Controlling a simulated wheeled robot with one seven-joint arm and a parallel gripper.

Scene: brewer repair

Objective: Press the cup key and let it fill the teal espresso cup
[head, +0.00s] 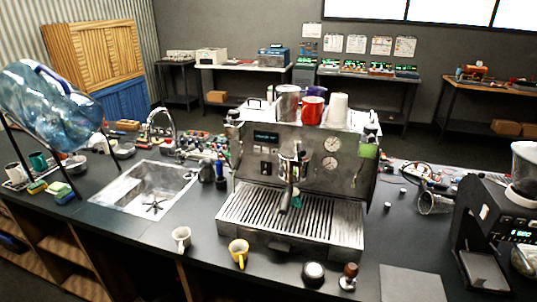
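The espresso machine (318,188) stands on the dark counter in the middle of the head view. A lit display (265,136) and small dark controls (265,168) are on the left of the machine's front; which one is the cup key is too small to tell. My gripper is not in view.
A white cup (181,238) and a yellow cup (238,252) stand in front of the machine. A tamper (348,277) and a round dark object (313,274) stand at the front edge. A sink (150,190) lies left; a grinder (490,235) stands right.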

